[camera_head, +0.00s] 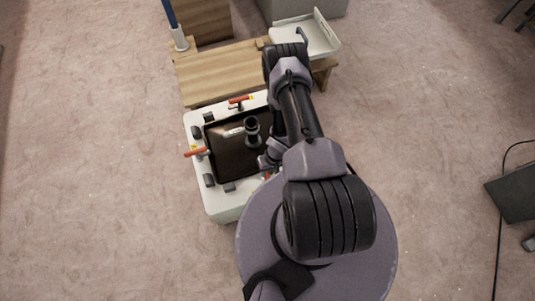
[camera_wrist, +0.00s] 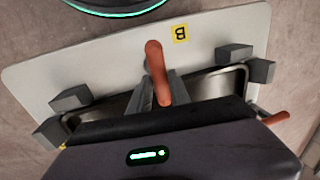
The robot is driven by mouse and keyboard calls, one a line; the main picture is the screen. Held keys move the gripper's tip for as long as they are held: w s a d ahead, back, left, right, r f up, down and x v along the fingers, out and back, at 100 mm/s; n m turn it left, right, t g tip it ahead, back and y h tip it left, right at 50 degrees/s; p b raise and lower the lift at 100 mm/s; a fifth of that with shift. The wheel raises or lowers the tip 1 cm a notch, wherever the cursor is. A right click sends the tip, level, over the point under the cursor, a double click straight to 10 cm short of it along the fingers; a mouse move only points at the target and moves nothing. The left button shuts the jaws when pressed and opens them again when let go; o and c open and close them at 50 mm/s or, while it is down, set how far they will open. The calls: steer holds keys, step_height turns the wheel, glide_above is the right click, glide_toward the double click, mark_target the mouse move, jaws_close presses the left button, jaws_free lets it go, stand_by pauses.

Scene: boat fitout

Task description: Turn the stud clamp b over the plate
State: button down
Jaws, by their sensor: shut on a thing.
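The stud clamp b has a red handle (camera_wrist: 155,62) beside a yellow label marked B (camera_wrist: 180,33) in the wrist view. My gripper (camera_wrist: 164,92) is shut on this handle, with one finger on each side. The handle points from the pale rim towards the plate side; its stud and lower end are hidden. The dark plate (camera_head: 226,152) lies in the white frame (camera_head: 225,205) in the head view. In that view my arm covers the gripper and most of clamp b. The plate's edge (camera_wrist: 232,84) shows behind my gripper in the wrist view.
Other red-handled clamps stand on the frame at the back (camera_head: 238,101) and left (camera_head: 196,152). Grey blocks (camera_wrist: 234,53) line the plate's edge. A black upright fitting (camera_head: 252,127) stands on the plate. A wooden bench (camera_head: 215,72) and white tray (camera_head: 325,40) are behind.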

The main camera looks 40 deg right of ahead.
steer(key=shift+w, duration=0.1)
steer(key=c, duration=1.3)
jaws_free()
steer(key=shift+a, duration=0.1)
steer(key=shift+o, duration=0.2)
steer(key=shift+r, duration=0.15)
steer(key=s+d+r+p, duration=0.1)
steer(key=d+r+p, duration=0.2)
steer(key=r+p, duration=0.5)
step_height(320, 180, up, 9)
steer(key=shift+d+f, duration=0.1)
steer(key=shift+d, duration=0.05)
